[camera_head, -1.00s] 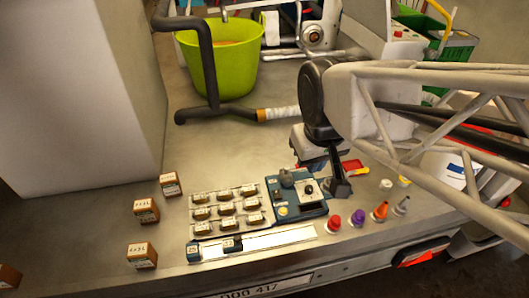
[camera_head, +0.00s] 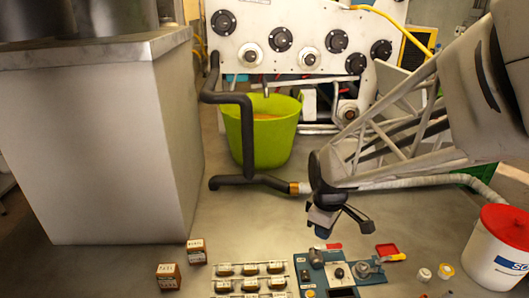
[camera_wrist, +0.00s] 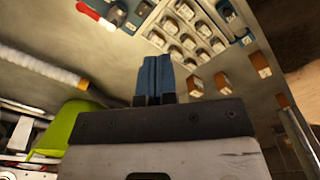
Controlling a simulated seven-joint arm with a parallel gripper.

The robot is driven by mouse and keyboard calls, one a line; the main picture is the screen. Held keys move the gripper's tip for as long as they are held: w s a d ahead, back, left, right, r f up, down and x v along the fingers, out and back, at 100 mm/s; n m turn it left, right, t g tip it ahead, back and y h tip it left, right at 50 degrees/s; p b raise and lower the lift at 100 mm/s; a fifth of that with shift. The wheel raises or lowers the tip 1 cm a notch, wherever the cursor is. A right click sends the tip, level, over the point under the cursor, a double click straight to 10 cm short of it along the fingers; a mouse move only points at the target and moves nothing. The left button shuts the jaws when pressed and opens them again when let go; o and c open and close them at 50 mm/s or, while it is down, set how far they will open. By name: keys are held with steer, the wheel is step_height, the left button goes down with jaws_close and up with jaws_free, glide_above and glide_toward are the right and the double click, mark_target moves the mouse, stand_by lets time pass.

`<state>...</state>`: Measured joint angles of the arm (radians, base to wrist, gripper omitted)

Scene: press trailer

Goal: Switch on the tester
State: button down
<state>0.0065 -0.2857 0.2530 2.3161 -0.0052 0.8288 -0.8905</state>
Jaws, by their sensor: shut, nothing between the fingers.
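The tester appears to be the blue box (camera_head: 340,275) with a black knob, a white panel and a grey knob. It sits on the grey deck at the bottom of the head view, its lower part cut off. In the wrist view a blue part of it (camera_wrist: 130,14) shows at the top edge. My gripper (camera_head: 322,230) hangs above and behind the box, apart from it. In the wrist view its blue fingers (camera_wrist: 154,72) are together and empty. Whether the tester is on cannot be told.
A tray of several brown pieces (camera_head: 250,269) stands left of the tester. Small brown blocks (camera_head: 168,276) are further left. A red and white bucket (camera_head: 497,250) is at the right, and a green bucket (camera_head: 262,145) behind. Red (camera_head: 388,251) pieces lie near the tester.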

mark_target(306, 275)
steer(key=w+f+n+g, duration=0.1)
steer(key=w+f+n, duration=0.6)
steer(key=f, duration=0.6)
steer(key=shift+w+f+n+g, duration=0.25)
steer(key=shift+w+n+g, duration=0.15)
steer(key=shift+w, duration=0.55)
steer(key=shift+f, duration=0.15)
steer(key=f, duration=0.4)
steer(key=s+f, duration=0.1)
steer(key=f, duration=0.8)
steer(key=shift+s+f, duration=0.3)
steer(key=shift+s, duration=0.1)
steer(key=shift+f, duration=0.15)
steer(key=shift+w, duration=0.1)
steer(key=shift+w+r, duration=0.25)
steer(key=shift+w, duration=0.35)
